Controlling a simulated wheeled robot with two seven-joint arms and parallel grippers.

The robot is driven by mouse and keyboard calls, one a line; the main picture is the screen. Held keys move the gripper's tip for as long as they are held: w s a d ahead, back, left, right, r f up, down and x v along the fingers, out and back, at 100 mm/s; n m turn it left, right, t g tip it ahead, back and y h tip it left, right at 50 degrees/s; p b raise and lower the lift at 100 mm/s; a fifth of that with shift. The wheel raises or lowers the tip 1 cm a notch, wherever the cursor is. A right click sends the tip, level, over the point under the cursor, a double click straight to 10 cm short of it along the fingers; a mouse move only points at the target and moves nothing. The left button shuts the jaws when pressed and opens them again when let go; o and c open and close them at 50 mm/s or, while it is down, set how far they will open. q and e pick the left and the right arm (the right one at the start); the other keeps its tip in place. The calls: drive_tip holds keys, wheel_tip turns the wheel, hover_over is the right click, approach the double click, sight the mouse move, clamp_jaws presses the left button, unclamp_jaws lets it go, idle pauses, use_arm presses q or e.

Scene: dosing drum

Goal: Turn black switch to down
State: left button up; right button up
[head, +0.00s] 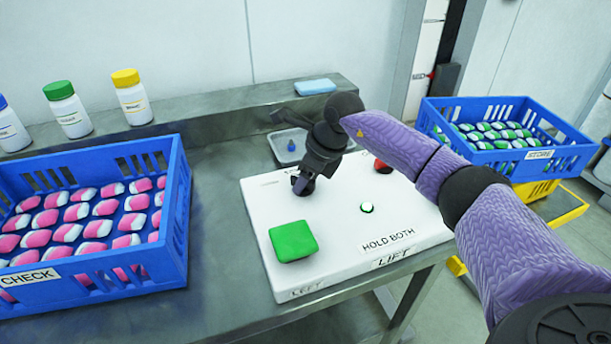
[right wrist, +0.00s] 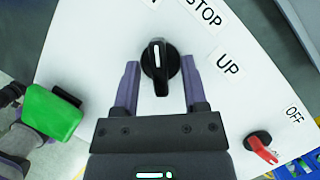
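The black switch (right wrist: 159,66) is a round knob with a raised grip and a white pointer line, on a white panel (head: 337,250). In the right wrist view the line runs nearly straight up and down, towards the top of the picture. My right gripper (right wrist: 160,63) is open, with one purple finger on each side of the knob and a small gap showing at each side. In the head view my right gripper (head: 303,184) is low over the far left part of the panel and mostly hides the switch. My left gripper is not in the head view.
The panel carries a green pad (head: 293,241), a small lit button (head: 367,208) and a red switch (right wrist: 262,147). A blue crate of pink-and-white packs (head: 160,262) stands left, another blue crate (head: 567,158) right. Bottles (head: 132,98) and a grey tray (head: 276,153) are behind.

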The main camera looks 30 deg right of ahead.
drive_tip(key=shift+s+d+r, duration=0.1)
drive_tip(key=shift+r, duration=0.25)
use_arm(q)
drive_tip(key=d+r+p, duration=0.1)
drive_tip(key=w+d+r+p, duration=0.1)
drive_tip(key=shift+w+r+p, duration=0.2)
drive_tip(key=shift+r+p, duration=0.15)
drive_tip(key=shift+p, duration=0.05)
use_arm(e)
drive_tip(key=v, duration=0.9)
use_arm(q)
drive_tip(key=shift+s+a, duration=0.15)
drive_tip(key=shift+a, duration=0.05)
